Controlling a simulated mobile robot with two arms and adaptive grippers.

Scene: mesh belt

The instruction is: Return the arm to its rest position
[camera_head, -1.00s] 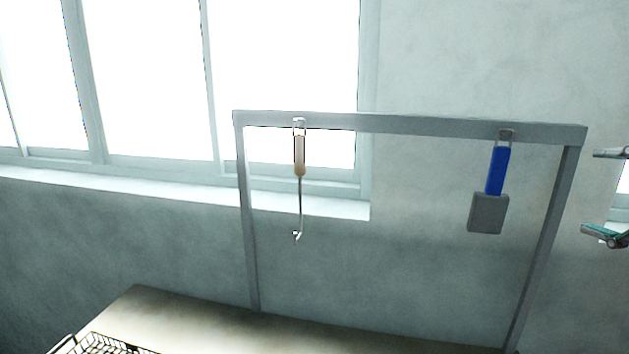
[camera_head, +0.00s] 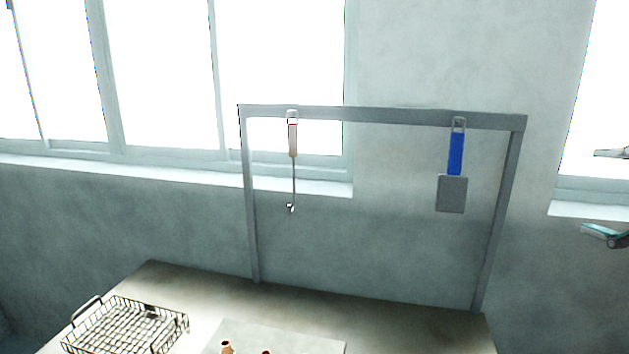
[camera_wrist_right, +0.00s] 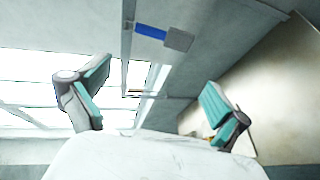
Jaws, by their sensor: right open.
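My right gripper (camera_head: 612,192) shows only by its fingertips at the right edge of the head view. Its two fingers are wide apart with nothing between them. In the right wrist view the same gripper (camera_wrist_right: 155,98) has its teal-padded fingers spread and empty. It is clear of the rack, to the right of it in the head view. My left gripper is not in view.
A grey metal rack (camera_head: 380,115) stands on the table (camera_head: 400,322). A blue-handled spatula (camera_head: 453,180) and a wooden-handled hook tool (camera_head: 293,150) hang from it. A black wire basket (camera_head: 125,325) and a pale board (camera_head: 300,335) with small brown items lie on the table.

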